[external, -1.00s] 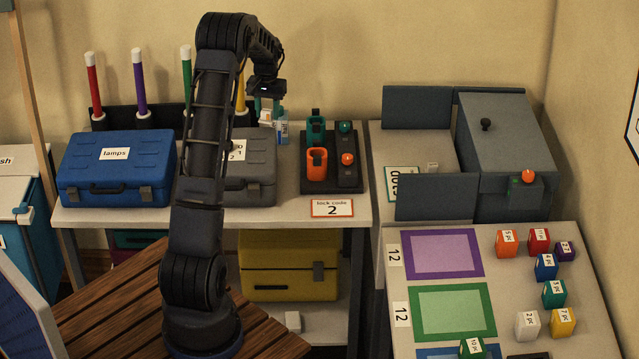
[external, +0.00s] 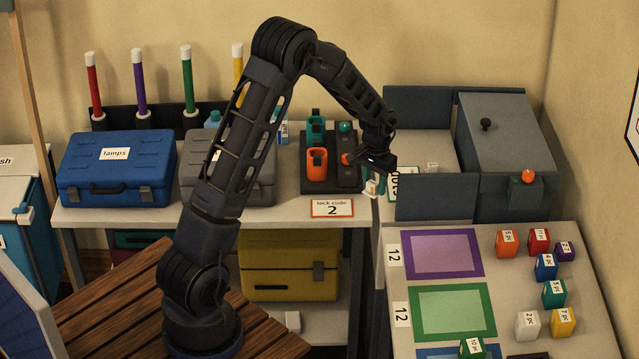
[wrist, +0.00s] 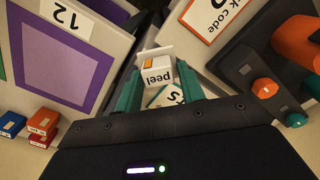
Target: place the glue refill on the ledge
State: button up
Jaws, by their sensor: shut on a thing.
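My gripper (external: 374,174) hangs over the gap between the left worktop and the right-hand bench. In the wrist view its teal fingers (wrist: 159,78) are shut on a small white block (wrist: 157,63) with an orange patch and a label reading "peel". In the external view this white block (external: 372,189) shows below the gripper. I see no label reading "glue". A pale blue bottle (external: 284,131) with a label stands behind the arm, partly hidden; its text is unreadable. Which surface is the ledge is not marked; a flat surface (external: 418,151) lies between dark panels at the right.
An orange holder (external: 317,165) and a dark button box (external: 347,176) stand left of the gripper. An upright dark panel (external: 436,198) and a grey lidded box (external: 506,140) are at the right. Purple (external: 434,253) and green (external: 452,311) mats lie in front.

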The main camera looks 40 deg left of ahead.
jog(key=shift+s+d+f, duration=0.1)
jog(key=shift+s+d, duration=0.1)
jog(key=shift+d, duration=0.4)
jog(key=shift+s+d+f, duration=0.1)
jog(key=shift+s+d, duration=0.1)
jog(key=shift+d, duration=0.35)
jog(key=shift+s+d+f, duration=0.1)
jog(key=shift+s+d, duration=0.1)
jog(key=shift+d, duration=0.4)
notch_tip(320, 180, up, 11)
jog(key=m, duration=0.9)
send_over(287, 179)
notch_tip(287, 179, down, 19)
jog(key=shift+w+f, duration=0.1)
jog(key=shift+f, duration=0.05)
jog(key=shift+f, duration=0.1)
jog(key=o, duration=1)
jog(key=shift+o, duration=0.2)
